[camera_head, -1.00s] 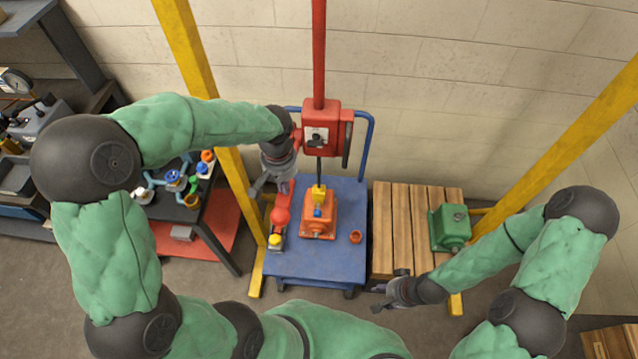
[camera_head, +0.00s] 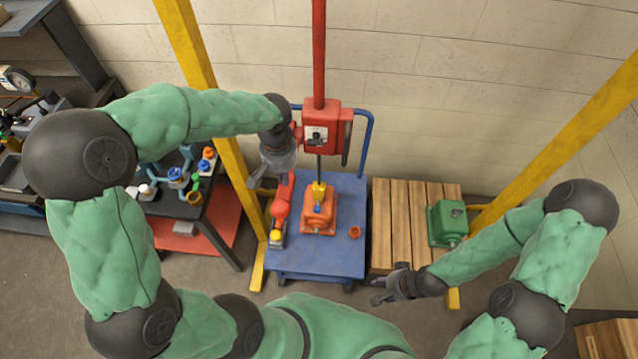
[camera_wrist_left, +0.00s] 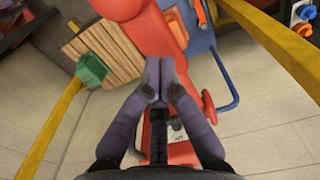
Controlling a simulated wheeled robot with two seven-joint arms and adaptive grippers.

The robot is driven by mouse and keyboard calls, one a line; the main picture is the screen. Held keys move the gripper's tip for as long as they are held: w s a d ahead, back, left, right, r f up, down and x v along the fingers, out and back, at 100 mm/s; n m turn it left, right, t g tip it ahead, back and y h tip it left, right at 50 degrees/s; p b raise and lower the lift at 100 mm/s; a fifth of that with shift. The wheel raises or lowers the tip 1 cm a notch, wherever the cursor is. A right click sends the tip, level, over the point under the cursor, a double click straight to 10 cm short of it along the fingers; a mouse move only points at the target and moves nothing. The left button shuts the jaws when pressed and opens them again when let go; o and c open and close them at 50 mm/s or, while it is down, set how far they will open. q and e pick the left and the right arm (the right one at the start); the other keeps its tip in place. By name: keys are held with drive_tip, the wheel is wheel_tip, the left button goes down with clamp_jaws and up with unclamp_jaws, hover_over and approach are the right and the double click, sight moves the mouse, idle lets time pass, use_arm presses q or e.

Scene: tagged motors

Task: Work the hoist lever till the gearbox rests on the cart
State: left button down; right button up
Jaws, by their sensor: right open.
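The red hoist (camera_head: 321,127) hangs above the blue cart (camera_head: 345,257). Its red lever (camera_head: 281,207) slants down at the left. The orange gearbox (camera_head: 318,222) is at the cart's top, below the hoist's yellow hook (camera_head: 319,189); I cannot tell whether it bears fully on the cart. My left gripper (camera_head: 257,186) is beside the lever, partly hiding it. In the left wrist view its fingers (camera_wrist_left: 155,72) meet at the tips, with the red lever (camera_wrist_left: 158,30) just beyond them. My right gripper (camera_head: 376,290) is open and empty, low, right of the cart.
A green gearbox (camera_head: 446,222) sits on a wooden pallet (camera_head: 398,225) right of the cart. Yellow posts (camera_head: 200,70) stand on both sides. A dark bench with valves and small parts is at the left. A small orange ring (camera_head: 354,232) lies on the cart.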

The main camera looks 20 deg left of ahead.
use_arm(q)
drive_tip(key=shift+f, duration=0.15)
drive_tip(key=shift+f+b, duration=0.9)
drive_tip(key=shift+f, duration=0.1)
drive_tip(key=shift+s+d+f+b, duration=0.1)
drive_tip(key=shift+s+f+b, duration=0.1)
drive_tip(key=shift+f+b, duration=0.6)
drive_tip(key=shift+s+f+b, duration=0.15)
drive_tip(key=shift+f+b, duration=0.5)
drive_tip(key=shift+f, duration=0.35)
drive_tip(key=shift+s+d+f+b, duration=0.1)
drive_tip(key=shift+s+f+b, duration=0.1)
drive_tip(key=shift+f+b, duration=0.6)
drive_tip(key=shift+f, duration=0.1)
drive_tip(key=shift+f, duration=0.1)
drive_tip(key=shift+w+f+b, duration=0.1)
drive_tip(key=shift+f+b, duration=2)
drive_tip(key=shift+f, duration=0.65)
